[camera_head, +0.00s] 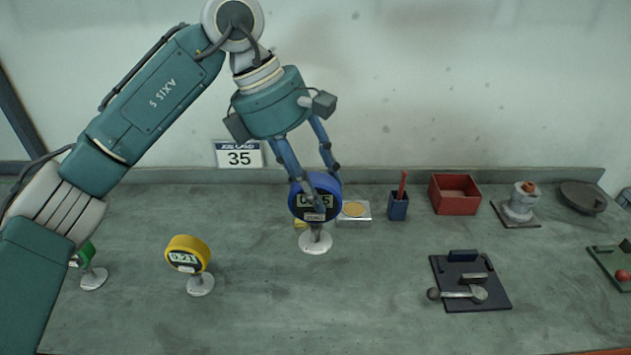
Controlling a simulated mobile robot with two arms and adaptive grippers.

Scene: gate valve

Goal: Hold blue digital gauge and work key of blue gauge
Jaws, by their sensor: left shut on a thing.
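The blue digital gauge (315,185) stands upright on a white stand near the middle of the bench, its display facing me. The display is partly hidden by a finger but seems to end in 5. A small light key (315,217) shows below the display. My left gripper (318,190) comes down from above and is shut on the blue gauge, one finger crossing its face. The other finger is at its upper right rim. My right gripper is not in view.
A yellow gauge (188,255) and a partly hidden green gauge (88,255) stand to the left. A blue cup (398,206), red bin (455,194) and black plate with a lever (470,282) lie to the right. The front middle bench is clear.

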